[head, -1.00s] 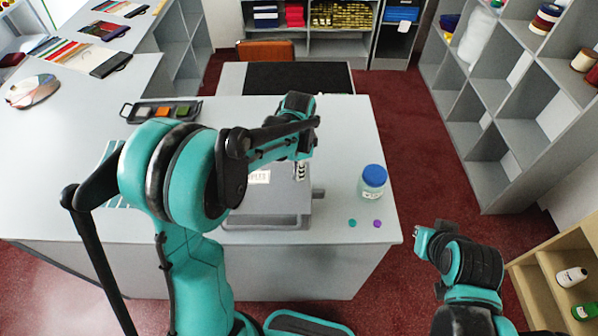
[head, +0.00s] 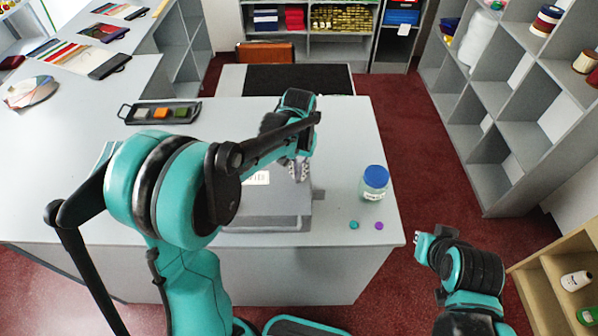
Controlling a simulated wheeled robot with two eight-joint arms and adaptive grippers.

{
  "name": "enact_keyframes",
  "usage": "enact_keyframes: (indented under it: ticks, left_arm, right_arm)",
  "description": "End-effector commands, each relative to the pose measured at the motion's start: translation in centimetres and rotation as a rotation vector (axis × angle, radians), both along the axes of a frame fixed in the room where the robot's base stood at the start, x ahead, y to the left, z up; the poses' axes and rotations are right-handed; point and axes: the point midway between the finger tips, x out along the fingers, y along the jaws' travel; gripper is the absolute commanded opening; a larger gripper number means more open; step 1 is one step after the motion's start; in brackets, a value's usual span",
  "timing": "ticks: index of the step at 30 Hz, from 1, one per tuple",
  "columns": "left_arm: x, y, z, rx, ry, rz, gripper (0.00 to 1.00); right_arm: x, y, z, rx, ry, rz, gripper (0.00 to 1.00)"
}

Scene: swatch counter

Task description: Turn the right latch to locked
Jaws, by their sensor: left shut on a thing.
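A grey case (head: 265,212) with a white label (head: 257,178) lies on the counter, partly hidden behind my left arm. A small grey piece (head: 318,194) sticks out at its right side. My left gripper (head: 299,174) points down at the right part of the case top, its fingers shut on what seems to be the right latch. The fingers cover the latch, so I cannot read its position. My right gripper (head: 422,241) is low at the right, off the counter edge. Its fingers are too unclear to judge.
A blue-lidded jar (head: 374,183) stands right of the case, with a teal dot (head: 354,225) and a purple dot (head: 379,226) in front. A black tray (head: 160,112) of coloured blocks lies at the back left. The counter (head: 345,130) is clear behind the jar.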

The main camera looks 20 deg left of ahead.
Motion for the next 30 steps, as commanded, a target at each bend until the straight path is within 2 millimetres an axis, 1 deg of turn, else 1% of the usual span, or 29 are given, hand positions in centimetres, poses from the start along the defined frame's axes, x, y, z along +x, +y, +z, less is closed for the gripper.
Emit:
enact_keyframes:
  ticks: [6, 13, 21, 30]
  left_arm:
    - [0.00, 0.00, -0.02, 0.000, 0.000, 0.156, 0.00]
    - [0.01, 0.00, 0.01, 0.000, 0.000, 0.264, 0.00]
    - [0.01, 0.00, 0.03, 0.000, 0.000, 0.314, 0.00]
    - [0.01, 0.00, 0.03, 0.000, 0.000, 0.319, 0.00]
  right_arm:
    - [0.00, 0.00, -0.32, 0.000, 0.000, 0.000, 0.00]
    - [0.00, 0.00, -0.47, 0.000, 0.000, 0.000, 0.00]
    - [0.00, 0.00, -0.52, 0.000, 0.000, 0.000, 0.00]
    - [0.00, 0.00, -0.52, 0.000, 0.000, 0.000, 0.00]
